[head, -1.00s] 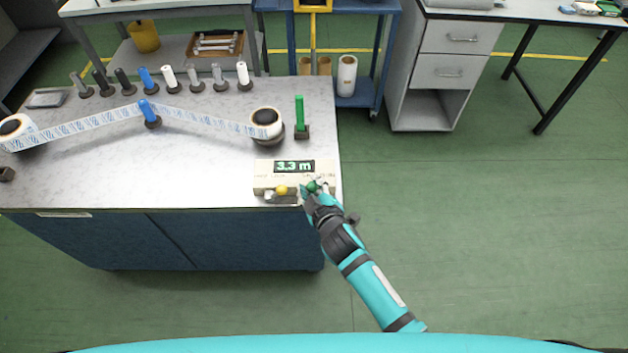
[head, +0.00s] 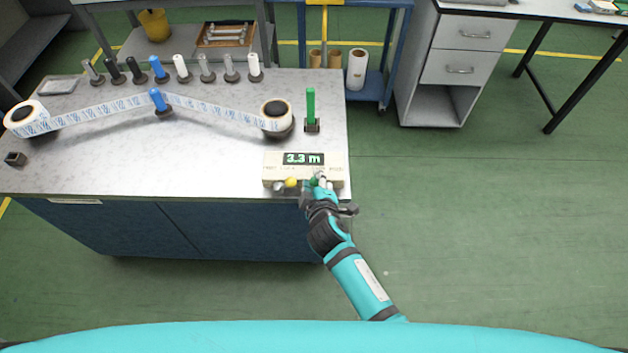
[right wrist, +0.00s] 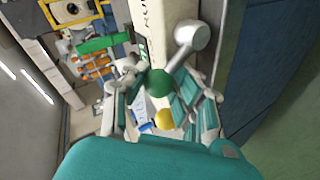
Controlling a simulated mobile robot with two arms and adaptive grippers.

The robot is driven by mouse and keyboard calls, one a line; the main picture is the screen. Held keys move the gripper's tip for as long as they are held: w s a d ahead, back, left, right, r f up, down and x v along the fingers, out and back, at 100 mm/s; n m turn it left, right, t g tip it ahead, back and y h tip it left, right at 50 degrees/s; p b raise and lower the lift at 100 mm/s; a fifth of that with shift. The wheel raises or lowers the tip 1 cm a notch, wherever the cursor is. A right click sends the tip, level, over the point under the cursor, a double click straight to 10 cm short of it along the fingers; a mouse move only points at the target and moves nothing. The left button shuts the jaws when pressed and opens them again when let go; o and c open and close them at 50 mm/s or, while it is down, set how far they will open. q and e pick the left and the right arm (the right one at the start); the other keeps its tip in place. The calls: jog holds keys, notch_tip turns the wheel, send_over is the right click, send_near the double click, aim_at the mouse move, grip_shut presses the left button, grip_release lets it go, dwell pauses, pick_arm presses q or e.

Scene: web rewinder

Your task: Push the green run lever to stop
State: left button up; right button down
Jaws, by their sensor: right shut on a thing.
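The green ball knob of the run lever (head: 313,182) is at the front edge of the pale control box (head: 272,167), close to the right of a yellow knob (head: 291,183). My right gripper (head: 318,184) is at the green knob, shut on it; its fingers partly hide the lever. In the right wrist view the green knob (right wrist: 158,82) lies between the fingers, with the yellow knob (right wrist: 164,118) beside it. The box display (head: 303,159) reads 3.3 m. My left gripper is out of view.
A green upright post (head: 311,107) stands behind the box. A printed web runs leftward from the right roll (head: 275,115) past a blue post (head: 159,101). Several posts line the back of the table (head: 200,178). Open floor lies to the right.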

jog(key=c, duration=1.3)
grip_release()
jog(key=shift+w+d, duration=0.1)
jog(key=shift+d, duration=0.25)
jog(key=o, duration=0.3)
jog(key=shift+d, duration=0.1)
jog(key=shift+s+a+r, duration=0.15)
jog(key=shift+s+a, duration=0.05)
jog(key=shift+s, duration=0.15)
jog(key=v, duration=1.1)
jog(key=shift+s+d+r, duration=0.1)
jog(key=shift+s+d, duration=0.05)
